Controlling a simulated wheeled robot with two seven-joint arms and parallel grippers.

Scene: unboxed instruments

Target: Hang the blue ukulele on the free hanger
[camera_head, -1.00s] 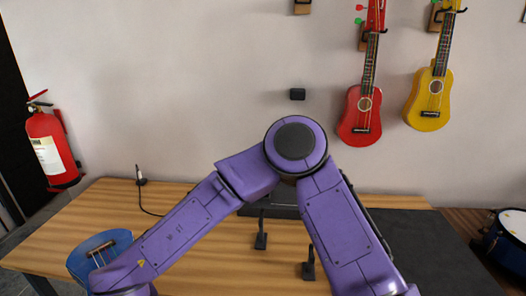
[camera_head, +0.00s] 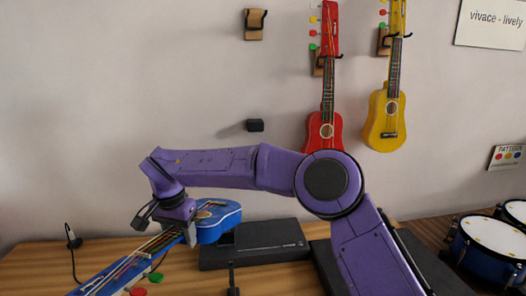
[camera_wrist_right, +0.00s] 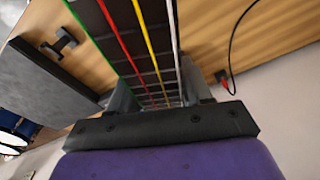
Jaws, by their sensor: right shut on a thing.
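The blue ukulele (camera_head: 218,219) is in my right gripper (camera_head: 180,230), low over the table in the head view. Its body points to the upper right, and its neck runs to the lower left. The far end of the neck is cut off by the frame edge. In the wrist view the strung neck (camera_wrist_right: 140,45) lies between the fingers of my right gripper (camera_wrist_right: 158,95). The free hanger (camera_head: 254,24), a wooden block with a black hook, is empty high on the wall. My left gripper is not in view.
A red ukulele (camera_head: 326,100) and a yellow ukulele (camera_head: 386,115) hang right of the free hanger. A small black block (camera_head: 255,126) sits on the wall below it. A flat black case (camera_head: 262,242) lies on the wooden table (camera_head: 40,262). Drums (camera_head: 490,250) stand at right.

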